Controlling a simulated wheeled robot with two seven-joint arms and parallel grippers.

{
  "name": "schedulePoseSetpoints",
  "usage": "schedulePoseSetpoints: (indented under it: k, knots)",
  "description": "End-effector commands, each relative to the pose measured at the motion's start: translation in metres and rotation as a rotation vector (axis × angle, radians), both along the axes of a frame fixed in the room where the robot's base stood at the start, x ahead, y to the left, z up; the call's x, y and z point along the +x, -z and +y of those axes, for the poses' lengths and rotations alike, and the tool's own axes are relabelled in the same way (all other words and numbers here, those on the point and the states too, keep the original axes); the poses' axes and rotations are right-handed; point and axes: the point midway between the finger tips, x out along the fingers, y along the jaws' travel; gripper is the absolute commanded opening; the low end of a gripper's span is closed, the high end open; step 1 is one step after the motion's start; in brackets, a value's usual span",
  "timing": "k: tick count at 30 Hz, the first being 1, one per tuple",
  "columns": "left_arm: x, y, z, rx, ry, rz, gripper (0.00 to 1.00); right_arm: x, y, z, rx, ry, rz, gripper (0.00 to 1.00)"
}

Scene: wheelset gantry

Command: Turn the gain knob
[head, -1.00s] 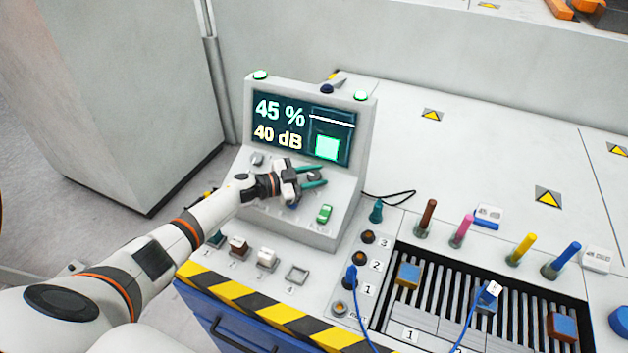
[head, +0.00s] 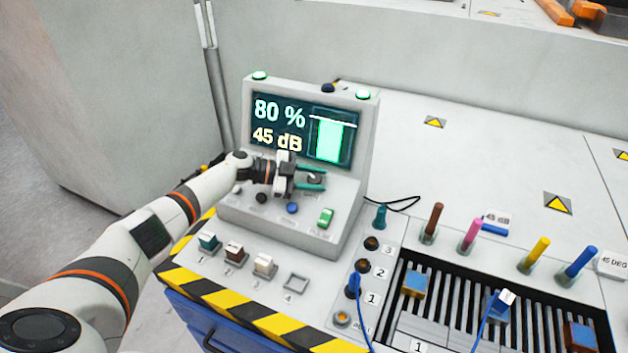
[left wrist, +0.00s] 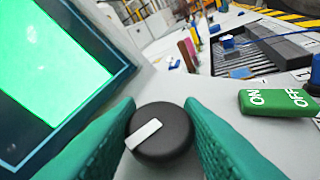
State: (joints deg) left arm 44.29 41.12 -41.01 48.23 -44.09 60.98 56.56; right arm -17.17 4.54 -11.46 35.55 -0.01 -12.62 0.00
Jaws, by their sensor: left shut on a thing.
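The gain knob is a round black knob (left wrist: 161,135) with a white pointer mark, in the middle of the left wrist view. My left gripper (head: 318,180) has its green fingers on either side of the knob and is shut on it; they also show in the left wrist view (left wrist: 162,130). In the head view the knob (head: 315,178) is partly hidden between the fingers. The console screen (head: 305,130) reads 80 % and 45 dB, with a green bar close under a white line. My right gripper is not in view.
A green ON/OFF switch (head: 326,218) and a blue button (head: 292,208) sit on the console's sloped panel near my gripper. Coloured pegs (head: 472,232) and a slotted rack (head: 450,290) stand to the right. Colored blocks (head: 208,243) line the front left.

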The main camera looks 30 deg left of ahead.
Motion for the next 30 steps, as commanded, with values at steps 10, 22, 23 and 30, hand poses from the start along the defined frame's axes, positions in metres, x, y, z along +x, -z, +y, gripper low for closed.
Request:
schedulePoseSetpoints:
  k: [10, 22, 23, 30]
  knots:
    - [0.001, -0.001, -0.001, -0.003, 0.0, -0.002, 0.53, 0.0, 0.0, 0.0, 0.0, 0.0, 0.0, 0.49]
    - [-0.006, -0.003, 0.012, 0.0, -0.002, -0.001, 0.53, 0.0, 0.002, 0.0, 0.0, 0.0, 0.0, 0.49]
    - [-0.009, -0.004, 0.016, 0.002, -0.002, -0.001, 0.53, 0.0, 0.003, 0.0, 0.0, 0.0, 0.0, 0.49]
    - [-0.035, -0.015, 0.058, 0.002, -0.002, -0.001, 0.53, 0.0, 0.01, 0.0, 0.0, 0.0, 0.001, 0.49]
